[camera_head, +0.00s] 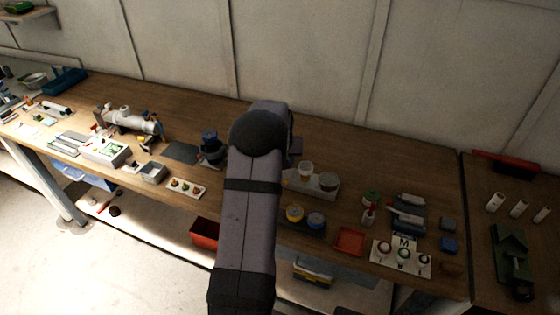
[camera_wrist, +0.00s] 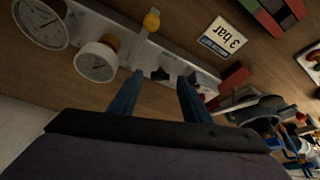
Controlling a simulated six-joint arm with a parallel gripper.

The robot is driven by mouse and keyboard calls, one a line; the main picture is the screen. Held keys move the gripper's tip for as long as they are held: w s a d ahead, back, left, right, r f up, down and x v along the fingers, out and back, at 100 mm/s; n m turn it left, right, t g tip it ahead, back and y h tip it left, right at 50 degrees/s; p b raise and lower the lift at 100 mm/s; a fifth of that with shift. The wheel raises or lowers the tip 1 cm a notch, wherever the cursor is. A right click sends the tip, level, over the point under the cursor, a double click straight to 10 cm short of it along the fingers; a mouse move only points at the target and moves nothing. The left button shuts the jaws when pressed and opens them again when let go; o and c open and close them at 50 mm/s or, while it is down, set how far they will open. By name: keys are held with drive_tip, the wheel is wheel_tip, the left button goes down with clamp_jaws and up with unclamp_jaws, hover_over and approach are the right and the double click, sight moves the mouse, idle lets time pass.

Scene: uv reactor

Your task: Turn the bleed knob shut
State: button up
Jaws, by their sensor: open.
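In the wrist view, a pale metal manifold (camera_wrist: 125,38) lies on the wooden bench. A small black knob (camera_wrist: 160,74) on it shows between my fingertips, and a round yellow knob (camera_wrist: 151,20) stands farther off on it. I cannot tell for sure which is the bleed knob. My gripper (camera_wrist: 160,77) is open, its two blue fingers on either side of the black knob in the picture. Whether they touch it or hover above is unclear.
Two round gauges, a large one (camera_wrist: 40,22) and a smaller one (camera_wrist: 96,62), sit left on the manifold. A "3 bar" sign (camera_wrist: 222,38) lies nearby. Red and green blocks (camera_wrist: 272,15) lie beyond it.

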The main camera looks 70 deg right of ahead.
drive_tip(key=c, duration=1.1)
drive_tip(key=shift+o, duration=0.3)
drive_tip(key=shift+m, duration=0.3)
drive_tip(key=shift+w+m+g, duration=0.1)
drive_tip(key=shift+m+g, duration=0.3)
drive_tip(key=shift+m, duration=0.2)
drive_tip(key=shift+f+m+g+b, duration=0.2)
drive_tip(key=shift+m+g+b, duration=0.1)
drive_tip(key=shift+m+b, duration=0.5)
drive_tip(key=shift+r+m+b, duration=0.15)
drive_tip(key=shift+m+b, duration=0.25)
drive_tip(key=shift+m, duration=0.2)
